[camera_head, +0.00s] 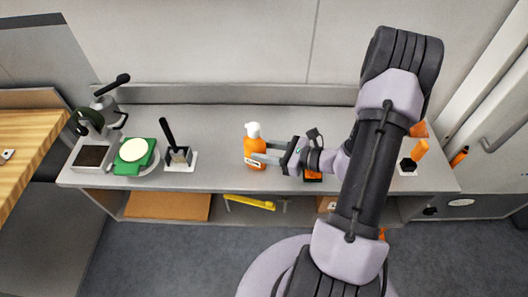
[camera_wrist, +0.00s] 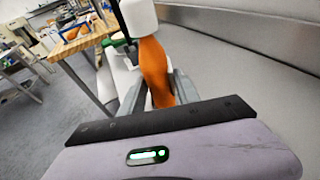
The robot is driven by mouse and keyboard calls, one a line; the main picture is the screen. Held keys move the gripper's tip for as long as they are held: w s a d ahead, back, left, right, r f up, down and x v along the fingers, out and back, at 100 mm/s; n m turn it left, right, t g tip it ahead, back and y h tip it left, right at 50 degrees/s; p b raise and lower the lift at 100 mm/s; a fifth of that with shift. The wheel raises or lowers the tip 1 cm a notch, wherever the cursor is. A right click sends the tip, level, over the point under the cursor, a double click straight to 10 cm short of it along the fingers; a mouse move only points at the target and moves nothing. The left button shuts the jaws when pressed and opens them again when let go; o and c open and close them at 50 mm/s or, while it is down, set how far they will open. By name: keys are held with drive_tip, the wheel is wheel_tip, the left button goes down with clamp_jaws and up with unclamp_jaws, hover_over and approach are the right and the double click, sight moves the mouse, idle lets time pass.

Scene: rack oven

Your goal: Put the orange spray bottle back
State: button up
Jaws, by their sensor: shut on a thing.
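The orange spray bottle (camera_head: 255,152) with a white top stands upright in the head view, over the middle of the grey counter (camera_head: 220,122). My gripper (camera_head: 262,157) reaches it from the right and is shut on its body. In the wrist view the bottle (camera_wrist: 155,68) is between the two fingers (camera_wrist: 157,92), its white top at the upper edge. I cannot tell whether its base touches the counter. An orange and black item (camera_head: 313,177) lies on the counter just below my wrist, partly hidden by it.
To the left are a dark-handled tool in a holder (camera_head: 180,157), a green cloth with a pale disc (camera_head: 134,151) and a press-like machine (camera_head: 98,125). At the right an orange-handled item (camera_head: 418,152) stands in a white holder. A yellow item (camera_head: 250,202) shows on the lower shelf. Counter behind the bottle is clear.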

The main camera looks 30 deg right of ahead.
drive_tip(key=o, duration=0.9)
